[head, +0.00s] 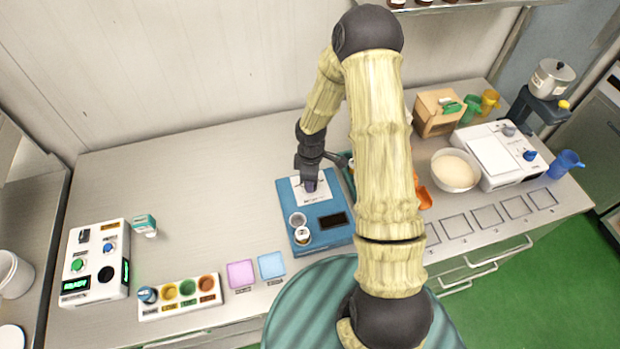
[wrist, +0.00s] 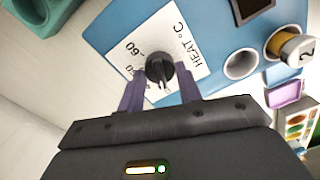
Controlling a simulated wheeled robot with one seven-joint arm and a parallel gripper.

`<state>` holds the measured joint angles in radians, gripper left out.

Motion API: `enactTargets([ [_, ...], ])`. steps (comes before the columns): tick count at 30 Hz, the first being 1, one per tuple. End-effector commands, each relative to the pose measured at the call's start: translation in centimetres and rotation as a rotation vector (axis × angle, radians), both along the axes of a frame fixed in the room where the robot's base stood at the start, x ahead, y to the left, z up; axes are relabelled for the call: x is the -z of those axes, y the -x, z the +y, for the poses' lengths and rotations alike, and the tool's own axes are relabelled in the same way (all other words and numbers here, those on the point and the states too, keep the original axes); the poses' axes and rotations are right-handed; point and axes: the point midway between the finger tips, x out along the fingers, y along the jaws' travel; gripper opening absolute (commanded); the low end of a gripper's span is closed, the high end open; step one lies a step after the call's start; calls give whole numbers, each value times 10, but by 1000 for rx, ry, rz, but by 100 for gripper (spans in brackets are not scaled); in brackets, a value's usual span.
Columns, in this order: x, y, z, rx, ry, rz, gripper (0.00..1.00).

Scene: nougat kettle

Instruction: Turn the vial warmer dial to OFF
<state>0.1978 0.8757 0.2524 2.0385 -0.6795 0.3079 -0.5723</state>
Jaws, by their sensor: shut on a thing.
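The vial warmer (head: 324,232) is a blue box with a white dial plate, in the middle of the counter in the head view. In the wrist view its blue top (wrist: 215,30) carries the plate (wrist: 190,48), printed "HEAT °C" with numbers including 60. The dark dial (wrist: 160,68) stands on this plate. My gripper (wrist: 161,80) is shut on the dial, with one purple finger on each side of it. My gripper also shows over the plate in the head view (head: 311,184), hiding the dial there. The dial's exact setting and an OFF mark cannot be made out.
A capped vial (head: 302,235) sits at the warmer's front left beside an open well (head: 298,219). A dark display (head: 334,221) is to their right. Pink (head: 241,274) and blue (head: 271,265) pads lie front left.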

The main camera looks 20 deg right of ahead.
Motion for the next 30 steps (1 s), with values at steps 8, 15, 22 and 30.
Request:
enactTargets([
  [8, 0, 0, 1, -2, 2, 0, 57],
  [15, -3, 0, 1, -1, 1, -1, 57],
  [22, -26, -1, 0, 2, 1, -4, 57],
  [30, -76, -1, -1, 3, 2, -6, 57],
])
